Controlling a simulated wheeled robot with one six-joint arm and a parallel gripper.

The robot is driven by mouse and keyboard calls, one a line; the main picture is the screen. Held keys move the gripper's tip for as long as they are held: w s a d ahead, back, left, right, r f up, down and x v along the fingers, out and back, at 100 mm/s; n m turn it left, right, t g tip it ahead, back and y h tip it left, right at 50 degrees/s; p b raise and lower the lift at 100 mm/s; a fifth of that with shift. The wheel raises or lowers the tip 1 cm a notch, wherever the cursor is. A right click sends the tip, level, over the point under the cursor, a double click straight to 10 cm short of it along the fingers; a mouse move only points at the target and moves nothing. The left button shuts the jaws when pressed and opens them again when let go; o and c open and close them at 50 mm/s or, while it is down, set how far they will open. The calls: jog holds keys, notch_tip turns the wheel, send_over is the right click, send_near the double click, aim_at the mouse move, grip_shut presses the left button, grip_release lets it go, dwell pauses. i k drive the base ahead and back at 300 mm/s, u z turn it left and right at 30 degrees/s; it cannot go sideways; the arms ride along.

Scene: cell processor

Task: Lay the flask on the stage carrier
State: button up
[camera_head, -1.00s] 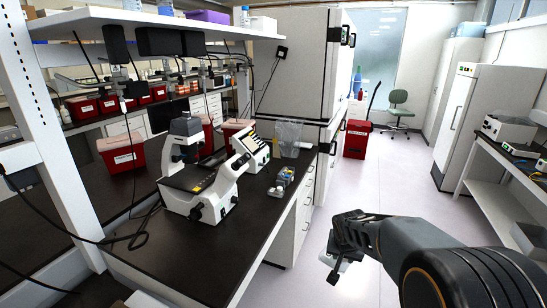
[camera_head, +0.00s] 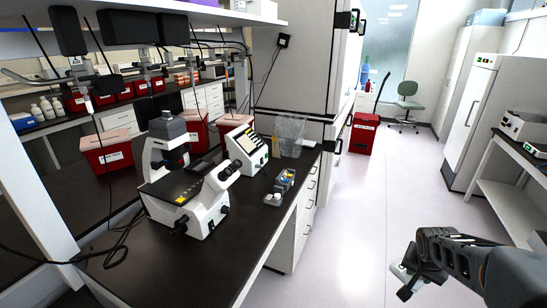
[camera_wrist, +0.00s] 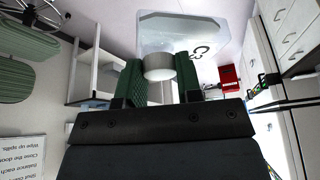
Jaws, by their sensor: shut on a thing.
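The flask (camera_wrist: 190,33) is a clear, flat-sided vessel marked "C3" with a white cap. In the wrist view my gripper (camera_wrist: 160,80) is shut on it, with green finger pads on either side of the cap. In the head view my gripper (camera_head: 408,280) is at the lower right, over the floor, with the pale flask (camera_head: 400,273) partly hidden by it. The microscope (camera_head: 185,180) stands on the dark bench to the left, well apart from my gripper. Its dark stage (camera_head: 175,186) shows; I cannot make out the carrier's details.
The black bench (camera_head: 165,262) holds a white instrument with a screen (camera_head: 245,153) and a small rack of bottles (camera_head: 284,182) near its right edge. A shelf (camera_head: 150,10) hangs above. The floor aisle (camera_head: 360,200) is clear.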

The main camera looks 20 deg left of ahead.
aim_at(200, 166)
jog(key=i, duration=2.95)
jog(key=u, duration=3.85)
jog(key=i, duration=1)
jog(key=u, duration=0.05)
